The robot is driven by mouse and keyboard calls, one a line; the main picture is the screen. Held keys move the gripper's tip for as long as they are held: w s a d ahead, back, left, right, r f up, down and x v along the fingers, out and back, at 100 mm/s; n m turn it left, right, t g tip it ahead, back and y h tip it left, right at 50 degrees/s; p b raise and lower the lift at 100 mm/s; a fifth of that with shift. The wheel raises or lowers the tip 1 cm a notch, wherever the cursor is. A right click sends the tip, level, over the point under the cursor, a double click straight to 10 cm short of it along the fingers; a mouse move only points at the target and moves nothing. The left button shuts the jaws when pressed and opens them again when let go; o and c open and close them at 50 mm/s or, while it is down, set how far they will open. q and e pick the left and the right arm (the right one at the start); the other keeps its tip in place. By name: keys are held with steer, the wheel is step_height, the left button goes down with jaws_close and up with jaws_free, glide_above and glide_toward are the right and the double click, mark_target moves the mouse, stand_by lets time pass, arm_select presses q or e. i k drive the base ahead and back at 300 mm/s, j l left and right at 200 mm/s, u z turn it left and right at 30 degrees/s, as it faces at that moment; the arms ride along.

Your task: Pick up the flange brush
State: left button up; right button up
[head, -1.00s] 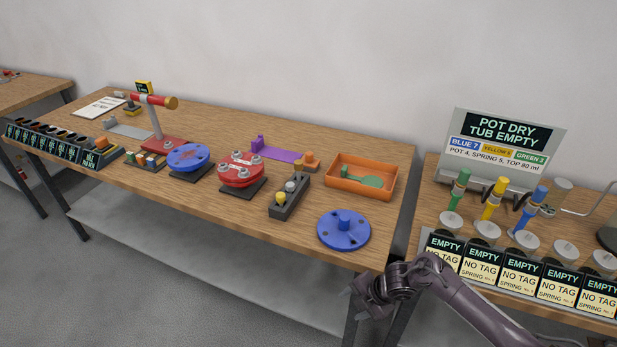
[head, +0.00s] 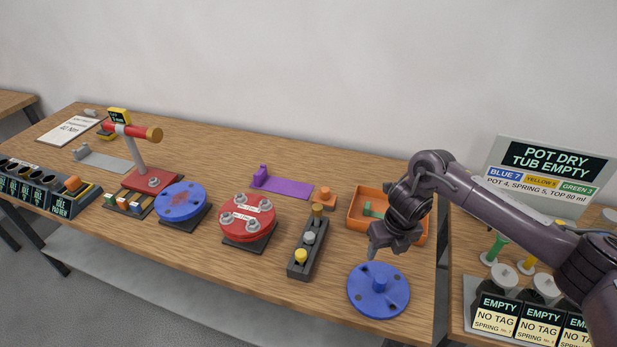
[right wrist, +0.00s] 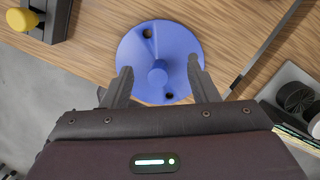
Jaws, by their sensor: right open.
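No piece is marked as the flange brush, and I cannot tell for certain which one it is. A green piece with a raised stub (head: 369,210) lies in the orange tray (head: 352,215), partly hidden behind my right arm. My right gripper (head: 373,250) is open and empty, pointing down by the tray's front edge, above and behind the blue disc (head: 378,304) with an upright knob. In the right wrist view, the open fingers (right wrist: 160,72) appear on either side of the blue disc's knob (right wrist: 157,76), apart from it. My left gripper is not in view.
A dark block with yellow and grey knobs (head: 307,243) stands left of the blue disc. Behind it are an orange block (head: 327,198) and a purple bracket (head: 284,187). A red flange (head: 247,219) lies further left. A second bench with signs (head: 541,170) stands right, past a gap.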

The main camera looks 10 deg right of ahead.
mark_target(328, 199)
steer(key=i+j, duration=0.25)
steer(key=i, duration=0.25)
steer(key=i+j, duration=0.3)
steer(key=i, duration=0.15)
